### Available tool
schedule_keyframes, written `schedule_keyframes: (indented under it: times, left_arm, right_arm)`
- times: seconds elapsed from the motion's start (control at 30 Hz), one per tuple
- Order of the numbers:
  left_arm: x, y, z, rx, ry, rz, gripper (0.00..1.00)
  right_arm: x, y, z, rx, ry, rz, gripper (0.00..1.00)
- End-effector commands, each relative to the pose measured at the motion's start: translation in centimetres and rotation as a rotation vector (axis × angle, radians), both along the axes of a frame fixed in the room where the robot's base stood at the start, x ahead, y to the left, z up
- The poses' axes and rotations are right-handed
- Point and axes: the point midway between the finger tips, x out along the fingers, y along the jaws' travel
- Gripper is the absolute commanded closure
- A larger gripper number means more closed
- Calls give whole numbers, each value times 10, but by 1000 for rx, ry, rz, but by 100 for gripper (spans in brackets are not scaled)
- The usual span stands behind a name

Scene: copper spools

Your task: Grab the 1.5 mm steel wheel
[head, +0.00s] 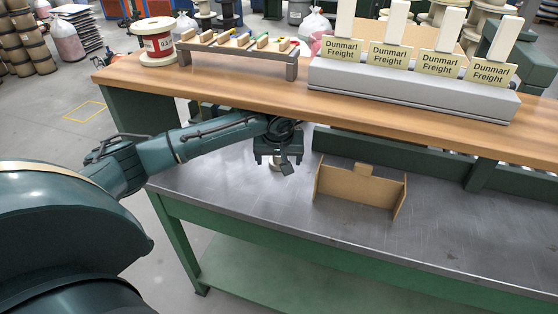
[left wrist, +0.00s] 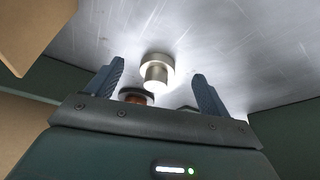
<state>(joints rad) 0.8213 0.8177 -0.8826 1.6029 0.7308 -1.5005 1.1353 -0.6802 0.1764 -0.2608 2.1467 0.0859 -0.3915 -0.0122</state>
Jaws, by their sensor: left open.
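A pale metal stepped round piece (left wrist: 157,68), perhaps the steel wheel, stands on the metal worktop in the left wrist view. No size marking on it can be read. A piece with a dark rim and a copper-coloured middle (left wrist: 136,97) is partly hidden behind the gripper body, beside the left finger. My right gripper is not in view.
An open cardboard holder (head: 357,188) stands on the worktop (head: 250,205) to the right. The worktop's front is clear.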

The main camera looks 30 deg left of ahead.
Motion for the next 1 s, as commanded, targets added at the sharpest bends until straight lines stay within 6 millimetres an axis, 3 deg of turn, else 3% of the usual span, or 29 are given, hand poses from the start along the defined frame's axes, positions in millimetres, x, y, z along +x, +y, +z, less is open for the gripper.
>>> schedule_keyframes:
  times: [0.3,0.5,0.77,1.0]
  left_arm:
    - [30,19,1,0,-1,2,20]
    - [37,23,-25,0,1,-2,20]
    - [38,23,-28,0,0,-2,20]
    - [38,23,-28,0,0,-2,38]
  right_arm:
    - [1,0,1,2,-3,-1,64]
    - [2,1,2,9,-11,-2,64]
    - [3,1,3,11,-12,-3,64]
    - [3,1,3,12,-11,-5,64]
